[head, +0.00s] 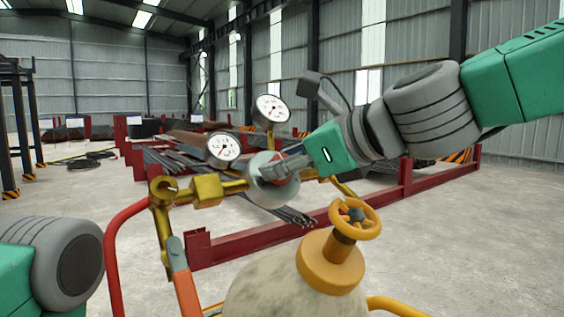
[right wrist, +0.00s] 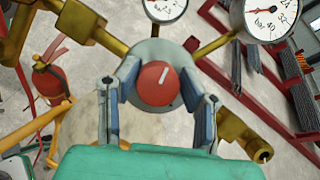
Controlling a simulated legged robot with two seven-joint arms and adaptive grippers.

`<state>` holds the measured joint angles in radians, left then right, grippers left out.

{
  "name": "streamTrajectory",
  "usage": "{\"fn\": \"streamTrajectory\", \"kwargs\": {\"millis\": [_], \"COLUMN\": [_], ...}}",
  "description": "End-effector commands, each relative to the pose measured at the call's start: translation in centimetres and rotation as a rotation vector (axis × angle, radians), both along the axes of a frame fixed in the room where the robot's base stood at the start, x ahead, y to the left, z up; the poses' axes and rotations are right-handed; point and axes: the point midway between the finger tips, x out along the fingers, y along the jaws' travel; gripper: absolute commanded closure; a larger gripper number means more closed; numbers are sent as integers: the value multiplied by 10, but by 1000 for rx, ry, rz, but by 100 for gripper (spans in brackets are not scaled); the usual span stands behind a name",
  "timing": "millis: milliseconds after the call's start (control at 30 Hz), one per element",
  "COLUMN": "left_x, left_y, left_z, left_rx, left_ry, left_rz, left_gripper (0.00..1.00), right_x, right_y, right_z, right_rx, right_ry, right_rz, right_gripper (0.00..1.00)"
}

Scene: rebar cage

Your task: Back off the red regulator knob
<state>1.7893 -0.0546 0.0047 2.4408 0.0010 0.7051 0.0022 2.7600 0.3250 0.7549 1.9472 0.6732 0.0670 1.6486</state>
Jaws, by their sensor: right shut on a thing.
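The red regulator knob (right wrist: 158,84) sits on the front of the round grey regulator body (head: 262,190). Its white mark points up and slightly right in the right wrist view. In the head view only a bit of red shows beside my fingers. My right gripper (head: 288,168) reaches in from the right and is shut on the knob. In the right wrist view its fingers (right wrist: 159,80) stand on the left and right sides of the knob. My left gripper is out of view; only part of my left arm shows at lower left.
Two white gauges (head: 272,109) (head: 223,149) stand just above the regulator. Brass pipe fittings (head: 206,190) lie left of it. A cylinder with a yellow handwheel (head: 356,219) stands close in front. A red extinguisher (right wrist: 48,80) shows at left in the wrist view. Red steel racks (head: 240,242) stand behind.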

Motion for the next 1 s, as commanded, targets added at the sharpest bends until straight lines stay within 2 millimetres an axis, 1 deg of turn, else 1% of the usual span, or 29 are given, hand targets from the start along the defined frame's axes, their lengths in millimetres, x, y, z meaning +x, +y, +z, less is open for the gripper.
{"fn": "streamTrajectory", "kwargs": {"millis": [33, 467, 500, 533, 567, 1000], "left_x": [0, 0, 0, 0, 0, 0], "left_y": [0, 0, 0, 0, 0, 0], "left_z": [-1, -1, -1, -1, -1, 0], "left_rx": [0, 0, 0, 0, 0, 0], "left_ry": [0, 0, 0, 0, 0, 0], "left_rz": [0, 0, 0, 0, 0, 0], "left_gripper": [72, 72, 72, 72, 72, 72], "right_x": [-1, -1, -1, -1, -1, -3], "right_y": [0, 0, 0, 0, 0, 0], "right_z": [-9, -10, -10, -9, -9, -2], "right_rx": [-8, -9, -9, -9, -8, -3], "right_ry": [16, 15, 15, 16, 15, 3], "right_rz": [2, 2, 2, 3, 3, 1], "right_gripper": [93, 93, 61, 51, 44, 44]}}
